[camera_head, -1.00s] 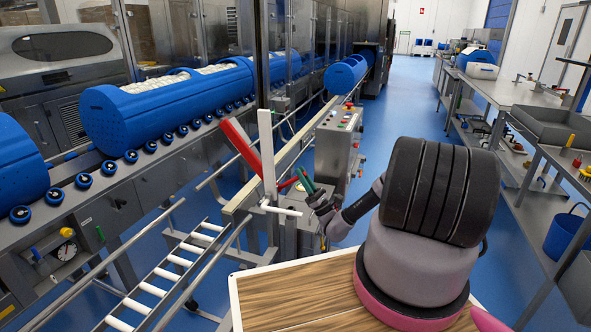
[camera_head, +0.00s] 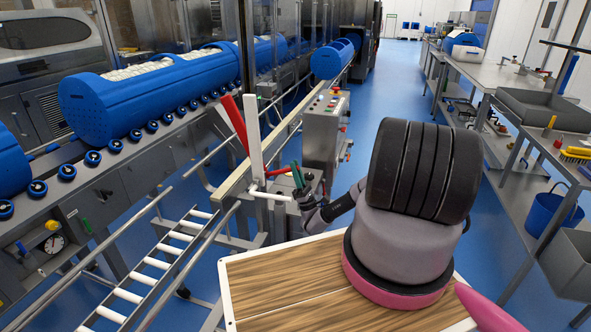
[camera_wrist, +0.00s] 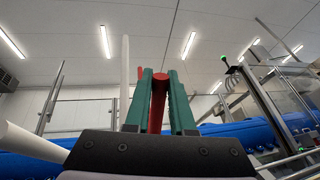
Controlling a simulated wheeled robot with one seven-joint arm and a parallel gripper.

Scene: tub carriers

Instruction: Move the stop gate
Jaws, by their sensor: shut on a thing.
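The stop gate stands at the end of the roller track. I see a red slanted arm (camera_head: 235,124) beside a white upright bar (camera_head: 254,137), with a white rod (camera_head: 270,196) low down and a short red handle (camera_head: 279,171) reaching toward my gripper. My gripper (camera_head: 298,176) has green fingers, and in the wrist view (camera_wrist: 160,100) they are shut on the red handle (camera_wrist: 158,97). The white bar (camera_wrist: 125,80) rises to the left of the fingers there. The red arm leans left of the white bar. The gate's pivot is not clearly visible.
A control box (camera_head: 323,130) with buttons stands just behind my gripper. A roller ladder track (camera_head: 145,270) runs at lower left. Blue tubs (camera_head: 130,100) lie on the conveyor at left. A wooden-topped surface (camera_head: 290,290) is in front. Blue floor is open toward the back.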

